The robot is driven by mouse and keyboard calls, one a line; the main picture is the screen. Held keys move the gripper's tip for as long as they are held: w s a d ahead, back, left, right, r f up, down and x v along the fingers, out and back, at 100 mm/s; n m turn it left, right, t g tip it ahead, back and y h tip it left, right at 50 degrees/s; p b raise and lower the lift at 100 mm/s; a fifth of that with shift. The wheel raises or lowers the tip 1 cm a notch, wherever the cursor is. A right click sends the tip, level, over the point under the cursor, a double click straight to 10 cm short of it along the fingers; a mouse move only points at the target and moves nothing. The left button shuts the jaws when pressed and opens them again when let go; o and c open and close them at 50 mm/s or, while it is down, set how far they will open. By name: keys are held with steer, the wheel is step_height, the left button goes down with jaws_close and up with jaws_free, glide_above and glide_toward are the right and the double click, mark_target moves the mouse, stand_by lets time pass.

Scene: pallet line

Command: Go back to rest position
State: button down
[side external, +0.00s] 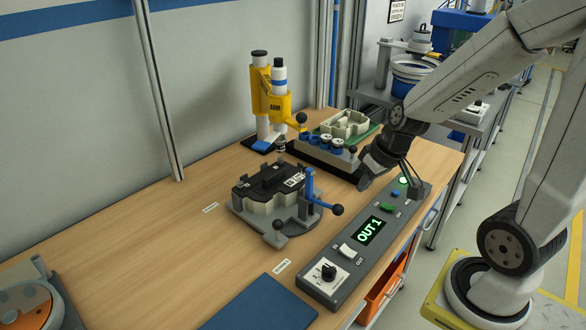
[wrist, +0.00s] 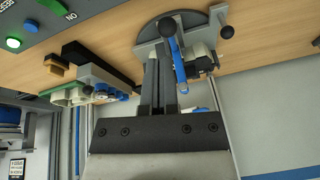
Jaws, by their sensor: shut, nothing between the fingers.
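My gripper (side external: 371,170) is shut and empty. In the side view it hangs over the right part of the wooden table (side external: 150,235), above the far end of the grey control panel (side external: 345,255). In the wrist view my gripper (wrist: 158,55) shows its fingers together, pointing toward the grey round fixture (wrist: 150,38). The fixture (side external: 285,225) holds a black and pale part (side external: 268,185) and has a blue lever (side external: 310,185) with black knobs. The gripper is apart from the fixture.
A yellow and white press (side external: 270,95) stands at the back. A rack with blue-capped pieces and a pale green housing (side external: 345,125) sits behind my gripper. The panel display (side external: 370,232) reads "OUT 1". A blue mat (side external: 258,305) lies at the front. The table's left middle is clear.

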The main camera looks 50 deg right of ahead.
steer(key=a+f+n+g, duration=0.1)
steer(key=a+f+n, duration=0.1)
steer(key=a, duration=0.6)
steer(key=shift+s+f, duration=0.25)
steer(key=shift+f, duration=0.45)
